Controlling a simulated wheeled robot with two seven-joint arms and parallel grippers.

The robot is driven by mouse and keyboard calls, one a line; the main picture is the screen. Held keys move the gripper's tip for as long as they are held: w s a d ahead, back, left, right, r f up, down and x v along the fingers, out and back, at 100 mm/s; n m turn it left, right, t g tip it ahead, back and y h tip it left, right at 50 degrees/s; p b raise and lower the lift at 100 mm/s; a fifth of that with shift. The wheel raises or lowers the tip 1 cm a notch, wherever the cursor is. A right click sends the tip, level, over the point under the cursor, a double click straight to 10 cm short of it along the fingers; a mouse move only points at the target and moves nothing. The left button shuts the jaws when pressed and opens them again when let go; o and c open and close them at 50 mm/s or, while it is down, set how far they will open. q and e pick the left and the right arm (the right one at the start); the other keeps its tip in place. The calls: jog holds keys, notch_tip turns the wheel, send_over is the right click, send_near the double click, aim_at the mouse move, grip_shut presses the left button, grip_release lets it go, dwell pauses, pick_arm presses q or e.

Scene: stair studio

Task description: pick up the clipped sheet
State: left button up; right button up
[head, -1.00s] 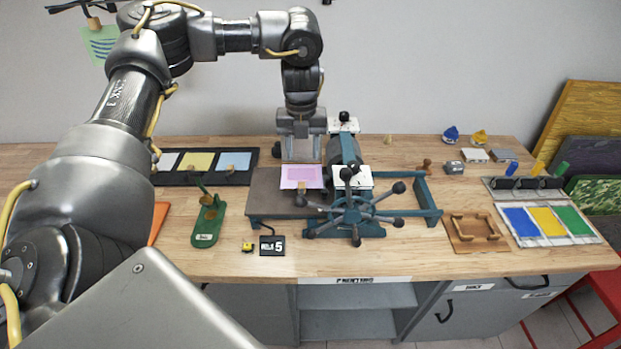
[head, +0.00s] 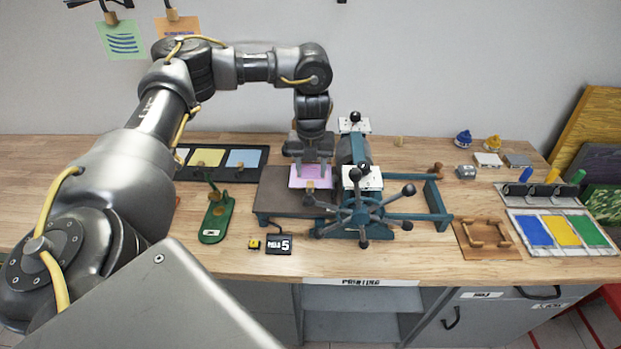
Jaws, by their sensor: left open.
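A pink sheet (head: 297,181) with a small tan clip (head: 310,185) at its near edge lies on the dark bed of the printing press, left of the roller. My left gripper (head: 310,172) points down over the sheet from behind, its two fingers apart, one on each side. The fingertips overlap the sheet in the picture; I cannot tell whether they touch it. They hide part of its far side. My right gripper is out of view.
The teal press (head: 365,236) has a spoked wheel close to the right of the sheet. A green stamp tool (head: 214,222) stands to the left, a black tray (head: 250,174) behind it. Clipped green (head: 119,42) and orange (head: 182,27) sheets hang at upper left.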

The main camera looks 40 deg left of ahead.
aim_at(311, 178)
pick_arm(q)
jog(key=f, duration=0.3)
jog(key=shift+w+a+f, duration=0.1)
jog(key=shift+a+f, duration=0.15)
jog(key=shift+f, duration=0.15)
jog(key=shift+d, duration=0.1)
jog(key=shift+r, duration=0.1)
jog(key=shift+c, duration=0.4)
grip_shut()
